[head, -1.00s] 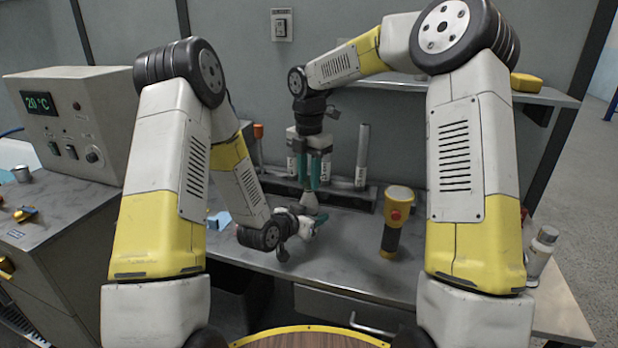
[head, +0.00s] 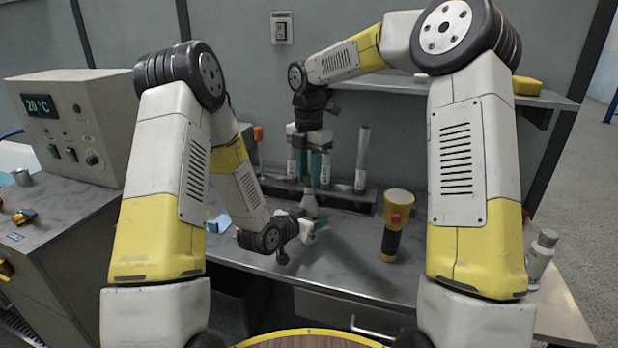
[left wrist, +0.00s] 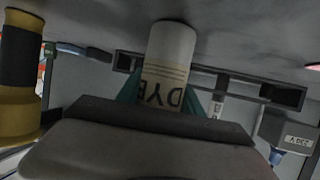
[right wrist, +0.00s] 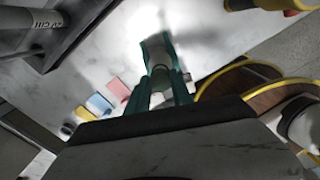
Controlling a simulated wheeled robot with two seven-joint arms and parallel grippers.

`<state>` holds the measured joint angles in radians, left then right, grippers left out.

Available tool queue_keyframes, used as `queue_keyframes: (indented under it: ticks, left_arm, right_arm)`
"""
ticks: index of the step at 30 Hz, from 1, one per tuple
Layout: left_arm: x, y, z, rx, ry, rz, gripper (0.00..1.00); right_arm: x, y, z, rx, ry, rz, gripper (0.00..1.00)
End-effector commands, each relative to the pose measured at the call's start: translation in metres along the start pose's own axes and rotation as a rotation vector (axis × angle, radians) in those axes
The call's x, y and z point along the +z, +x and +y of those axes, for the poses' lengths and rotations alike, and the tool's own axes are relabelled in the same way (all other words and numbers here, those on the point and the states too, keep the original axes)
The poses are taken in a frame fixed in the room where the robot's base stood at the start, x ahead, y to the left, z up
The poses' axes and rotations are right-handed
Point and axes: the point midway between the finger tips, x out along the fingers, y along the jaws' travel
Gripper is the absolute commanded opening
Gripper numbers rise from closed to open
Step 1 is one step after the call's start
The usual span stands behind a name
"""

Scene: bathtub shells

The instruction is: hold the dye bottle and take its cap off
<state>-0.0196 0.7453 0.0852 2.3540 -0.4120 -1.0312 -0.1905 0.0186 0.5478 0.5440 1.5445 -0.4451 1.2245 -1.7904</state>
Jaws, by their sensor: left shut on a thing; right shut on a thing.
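The dye bottle (left wrist: 168,62) shows in the left wrist view as a pale cylinder with a "DYE" label. My left gripper (head: 318,226) is shut around its body, low over the bench. Whether the cap is still seated on the neck cannot be told.
A yellow and black flashlight (head: 396,226) stands to the right on the bench (head: 345,262). A rack with upright tubes (head: 361,160) is behind the grippers. A small blue block (head: 218,223) lies to the left.

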Motion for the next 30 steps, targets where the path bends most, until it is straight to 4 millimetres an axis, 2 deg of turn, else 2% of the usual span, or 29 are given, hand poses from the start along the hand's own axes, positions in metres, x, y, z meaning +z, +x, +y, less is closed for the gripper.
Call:
queue_keyframes:
  ticks: [14, 17, 24, 30]
  left_arm:
    - [0.000, 0.000, 0.000, 0.000, 0.000, 0.001, 0.00]
    - [0.000, 0.000, 0.000, 0.000, 0.000, 0.001, 0.00]
    - [0.000, 0.000, 0.000, 0.000, 0.000, 0.001, 0.00]
    - [0.000, 0.000, 0.000, 0.000, 0.000, 0.001, 0.00]
  right_arm:
    - [0.000, -0.005, 0.000, 0.000, 0.000, 0.001, 0.00]
    - [0.000, -0.011, 0.000, 0.001, 0.000, 0.000, 0.00]
    - [0.000, -0.041, 0.001, 0.002, 0.001, 0.000, 0.00]
    - [0.000, -0.044, 0.000, -0.001, 0.000, 0.001, 0.00]
